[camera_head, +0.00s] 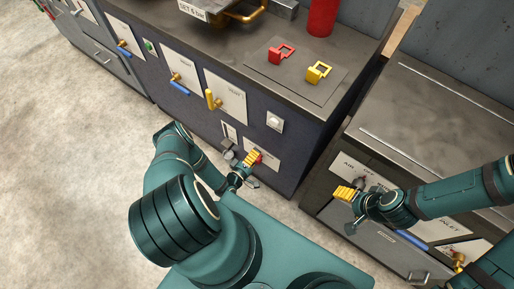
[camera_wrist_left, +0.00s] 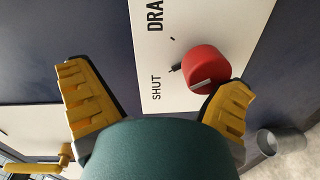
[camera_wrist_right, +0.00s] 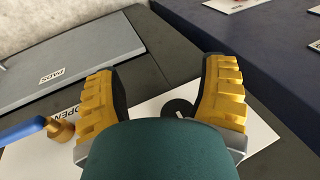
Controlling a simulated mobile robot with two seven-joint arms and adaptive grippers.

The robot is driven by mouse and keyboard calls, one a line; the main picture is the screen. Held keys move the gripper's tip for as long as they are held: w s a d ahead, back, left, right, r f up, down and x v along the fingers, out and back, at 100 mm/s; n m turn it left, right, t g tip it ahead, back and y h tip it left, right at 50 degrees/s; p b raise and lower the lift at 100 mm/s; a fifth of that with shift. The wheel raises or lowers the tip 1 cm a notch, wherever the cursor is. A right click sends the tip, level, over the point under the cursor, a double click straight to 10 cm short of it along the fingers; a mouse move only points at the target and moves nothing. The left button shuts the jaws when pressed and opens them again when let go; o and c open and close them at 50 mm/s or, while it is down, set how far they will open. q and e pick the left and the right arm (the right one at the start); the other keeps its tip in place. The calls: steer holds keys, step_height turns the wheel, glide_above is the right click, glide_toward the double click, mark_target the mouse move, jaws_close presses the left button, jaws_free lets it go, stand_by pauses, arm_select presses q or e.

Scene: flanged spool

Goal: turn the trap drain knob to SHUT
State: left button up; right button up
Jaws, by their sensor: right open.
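The red trap drain knob (camera_wrist_left: 206,68) sits on a white plate (camera_wrist_left: 190,25) lettered "DRA…" and "SHUT" in the left wrist view. A short dark mark shows at its left edge, near "SHUT"; I cannot tell the exact setting. My left gripper (camera_wrist_left: 157,100) is open, with the knob beside and partly behind its right finger, not centred between the fingers. In the head view the left gripper (camera_head: 251,160) covers most of the knob. My right gripper (camera_head: 346,194) is open at the right cabinet; its fingers (camera_wrist_right: 160,95) straddle a dark round part (camera_wrist_right: 178,107).
Brass valves with blue handles (camera_head: 180,84) and a yellow lever (camera_head: 212,100) line the left cabinet front. Red (camera_head: 281,53) and yellow (camera_head: 319,72) brackets lie on its top. A grey cylinder (camera_wrist_left: 281,141) is near the left gripper's right finger. Open floor lies left.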

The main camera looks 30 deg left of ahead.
mark_target(262, 143)
arm_select(q)
steer(key=shift+t, duration=0.5)
steer(key=r, duration=0.2)
steer(key=w+r, duration=0.1)
steer(key=r, duration=0.2)
steer(key=shift+w+d+r, duration=0.1)
steer(key=shift+w+r, duration=0.25)
steer(key=shift+r, duration=0.45)
steer(key=shift+w+d+f, duration=0.1)
steer(key=shift+d+f, duration=0.1)
arm_select(e)
steer(key=shift+s+d+r, duration=0.15)
steer(key=shift+d+r, duration=0.05)
steer(key=shift+d, duration=0.05)
